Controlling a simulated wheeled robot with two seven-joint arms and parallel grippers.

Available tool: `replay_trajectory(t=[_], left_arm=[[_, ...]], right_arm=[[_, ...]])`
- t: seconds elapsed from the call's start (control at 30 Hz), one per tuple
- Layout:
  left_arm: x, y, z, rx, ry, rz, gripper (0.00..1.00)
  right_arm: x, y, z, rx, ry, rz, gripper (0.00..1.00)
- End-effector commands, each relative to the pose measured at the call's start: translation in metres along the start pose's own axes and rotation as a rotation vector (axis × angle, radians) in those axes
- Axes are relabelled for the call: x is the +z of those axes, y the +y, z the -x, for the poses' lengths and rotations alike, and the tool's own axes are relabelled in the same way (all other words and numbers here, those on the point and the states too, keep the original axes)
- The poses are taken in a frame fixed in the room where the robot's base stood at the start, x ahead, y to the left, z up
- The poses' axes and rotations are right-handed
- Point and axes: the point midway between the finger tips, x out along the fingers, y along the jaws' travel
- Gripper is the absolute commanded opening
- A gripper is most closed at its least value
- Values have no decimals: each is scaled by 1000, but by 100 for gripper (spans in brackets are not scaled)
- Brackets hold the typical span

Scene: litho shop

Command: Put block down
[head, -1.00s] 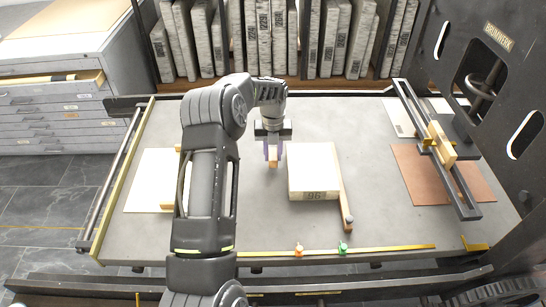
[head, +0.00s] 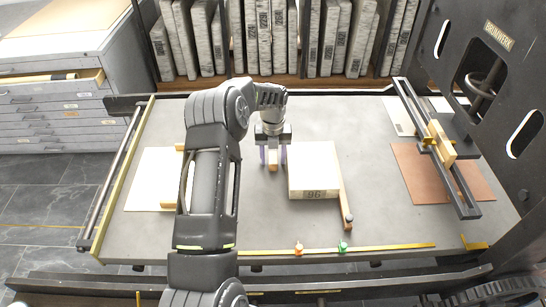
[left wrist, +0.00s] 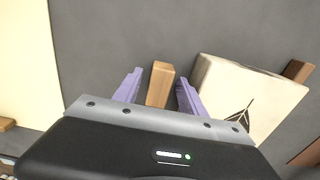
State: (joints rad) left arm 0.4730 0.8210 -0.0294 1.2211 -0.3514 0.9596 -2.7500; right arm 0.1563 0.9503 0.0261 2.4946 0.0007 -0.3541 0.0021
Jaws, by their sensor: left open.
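A small wooden block (head: 273,161) stands on the grey press bed, just left of a pale stone marked 96 (head: 313,168). My left gripper (head: 273,157) is around the block with its fingers apart. In the left wrist view the block (left wrist: 160,84) sits between the two purple fingers of the gripper (left wrist: 160,90), with a gap on each side. The underside of the block is hidden. My right gripper is not in view.
White paper (head: 150,180) is at the left, and a brown sheet (head: 415,180) lies under a black frame (head: 459,185) at the right. A yellow ruler (head: 390,247) runs along the front. Bare bed lies in front of the block.

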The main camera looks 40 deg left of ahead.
Motion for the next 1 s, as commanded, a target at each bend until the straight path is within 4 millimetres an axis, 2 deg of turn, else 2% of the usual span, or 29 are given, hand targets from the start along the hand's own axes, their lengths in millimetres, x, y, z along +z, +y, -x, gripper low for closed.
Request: replay_trajectory(t=[0.17, 0.27, 0.37, 0.73, 0.9, 1.0], left_arm=[[0, 0, 5, 0, -1, 0, 48], [1, 0, 12, -1, -4, 0, 48], [1, 0, 26, -2, -5, 0, 48], [1, 0, 100, -1, -4, 0, 48], [0, 0, 119, -1, -2, 0, 48], [0, 0, 123, 0, 0, 0, 48]], right_arm=[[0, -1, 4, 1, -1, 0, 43], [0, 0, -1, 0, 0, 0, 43], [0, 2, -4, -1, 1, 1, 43], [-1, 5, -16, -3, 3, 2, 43], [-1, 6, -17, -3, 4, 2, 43], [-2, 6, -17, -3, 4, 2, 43]])
